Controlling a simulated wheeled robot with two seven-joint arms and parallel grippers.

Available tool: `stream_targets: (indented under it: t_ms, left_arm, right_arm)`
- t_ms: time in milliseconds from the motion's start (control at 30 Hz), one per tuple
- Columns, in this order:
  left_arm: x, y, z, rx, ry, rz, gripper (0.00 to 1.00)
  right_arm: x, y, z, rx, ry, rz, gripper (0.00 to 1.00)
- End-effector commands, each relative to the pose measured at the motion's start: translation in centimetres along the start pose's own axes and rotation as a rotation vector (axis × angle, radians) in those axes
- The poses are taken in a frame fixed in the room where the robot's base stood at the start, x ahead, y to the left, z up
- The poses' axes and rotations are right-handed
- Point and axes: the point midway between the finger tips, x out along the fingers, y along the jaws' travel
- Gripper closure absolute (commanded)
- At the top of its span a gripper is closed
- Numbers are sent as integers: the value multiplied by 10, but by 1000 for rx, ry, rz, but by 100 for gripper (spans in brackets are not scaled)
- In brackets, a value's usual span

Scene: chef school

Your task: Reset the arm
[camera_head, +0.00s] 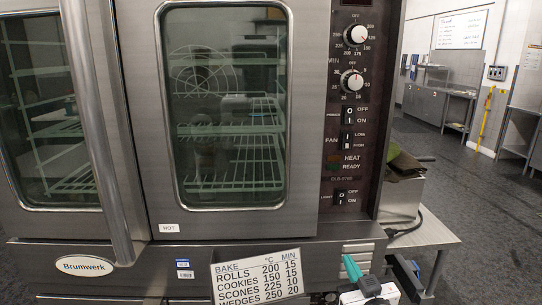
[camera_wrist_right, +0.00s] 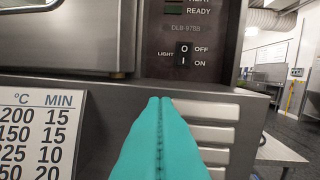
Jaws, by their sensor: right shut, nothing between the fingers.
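My right gripper (camera_head: 350,266) is low in the head view, in front of the oven's lower panel. Its teal fingers are shut and empty. In the right wrist view the closed fingers (camera_wrist_right: 160,101) point at the panel below the light switch (camera_wrist_right: 183,54). I cannot tell whether they touch it. My left gripper is not in the head view. The steel oven (camera_head: 225,225) fills most of the head view, with its doors shut. Its control panel (camera_head: 350,100) has two knobs and several switches.
A bake chart (camera_head: 258,278) is on the oven's lower front, left of my right gripper. A steel side table (camera_head: 438,244) stands at the right, with a container (camera_head: 402,197) on it. Open dark floor (camera_head: 490,220) lies farther right. Benches and a whiteboard (camera_head: 461,29) are at the back.

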Motion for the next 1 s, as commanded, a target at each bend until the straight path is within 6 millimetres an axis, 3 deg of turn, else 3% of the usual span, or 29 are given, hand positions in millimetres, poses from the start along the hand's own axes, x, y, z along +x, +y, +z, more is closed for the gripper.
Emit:
stream_targets:
  t_ms: [33,100,200,300,500,833,1000]
  left_arm:
    - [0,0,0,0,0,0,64]
    - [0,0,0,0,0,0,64]
    - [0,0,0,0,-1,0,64]
    - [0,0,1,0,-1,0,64]
    - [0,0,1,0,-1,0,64]
    - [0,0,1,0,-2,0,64]
    - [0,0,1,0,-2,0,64]
  right_arm:
    - [-24,6,-34,0,135,14,100]
    - [-59,12,-75,2,317,28,100]
    - [-114,20,-122,6,562,42,100]
    - [-164,25,-151,9,754,48,100]
    - [-240,30,-179,13,1022,49,100]
    - [-341,34,-192,14,1351,42,100]
    - [-327,37,-237,15,1356,46,100]
